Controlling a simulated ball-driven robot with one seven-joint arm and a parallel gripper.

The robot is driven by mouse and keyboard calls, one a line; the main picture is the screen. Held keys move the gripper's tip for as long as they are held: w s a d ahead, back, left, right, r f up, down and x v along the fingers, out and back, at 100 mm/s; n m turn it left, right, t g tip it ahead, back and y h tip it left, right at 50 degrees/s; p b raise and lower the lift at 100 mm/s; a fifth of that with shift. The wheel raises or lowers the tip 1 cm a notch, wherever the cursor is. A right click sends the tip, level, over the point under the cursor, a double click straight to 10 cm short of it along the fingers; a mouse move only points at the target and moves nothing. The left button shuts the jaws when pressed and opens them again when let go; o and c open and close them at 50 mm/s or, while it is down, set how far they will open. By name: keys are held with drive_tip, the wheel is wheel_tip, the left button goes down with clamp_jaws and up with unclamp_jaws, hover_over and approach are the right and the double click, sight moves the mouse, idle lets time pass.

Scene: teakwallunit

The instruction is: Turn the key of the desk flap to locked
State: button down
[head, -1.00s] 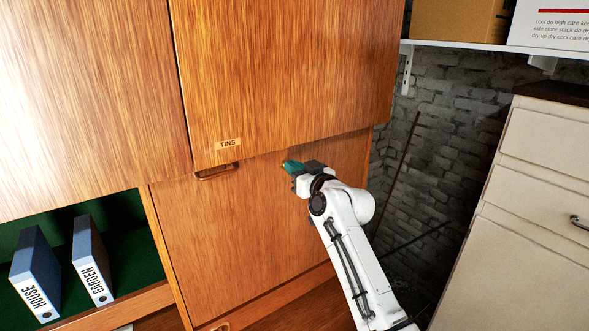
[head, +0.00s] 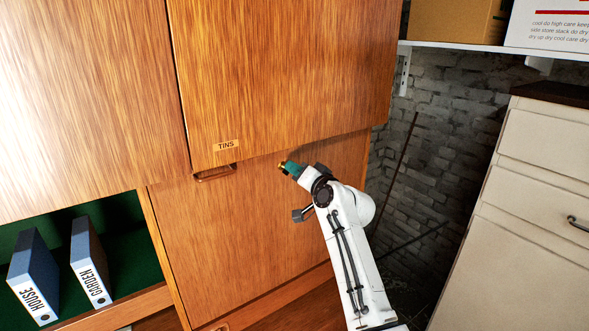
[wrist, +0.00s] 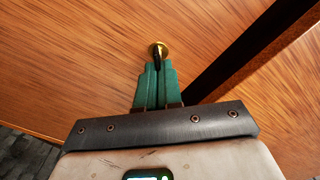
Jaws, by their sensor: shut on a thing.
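The desk flap (head: 240,235) is a closed upright wooden panel below the upper cabinet doors. A round brass lock plate (wrist: 158,47) shows on its face in the wrist view, and the dark key (wrist: 157,62) stands out from it. My gripper (wrist: 158,70) has green fingers shut on the key, right in front of the plate. In the head view my gripper (head: 284,167) is at the top of the flap, just below the overhanging door. The key is mostly hidden by the fingers, and its exact angle is hard to tell.
The upper door with the TINS label (head: 227,146) overhangs close above my gripper. A metal handle (head: 215,175) sits to the left. Blue binders (head: 90,262) stand in a green-lined niche at lower left. A cream cabinet (head: 510,230) stands at right, with brick wall between.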

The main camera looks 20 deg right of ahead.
drive_tip(key=m+p, duration=0.1)
drive_tip(key=m, duration=0.3)
drive_tip(key=shift+d+f+m, duration=0.1)
drive_tip(key=shift+m, duration=0.2)
drive_tip(key=m+p, duration=0.1)
drive_tip(key=m, duration=0.1)
drive_tip(key=m+p, duration=0.1)
drive_tip(key=m, duration=0.1)
drive_tip(key=shift+d+f, duration=0.1)
drive_tip(key=shift+f, duration=0.2)
drive_tip(key=shift+f+m, duration=0.1)
drive_tip(key=shift+m, duration=0.2)
drive_tip(key=c, duration=1.3)
unclamp_jaws()
drive_tip(key=b+v, duration=0.1)
drive_tip(key=v, duration=0.9)
drive_tip(key=shift+s+d, duration=0.15)
drive_tip(key=shift+s, duration=0.2)
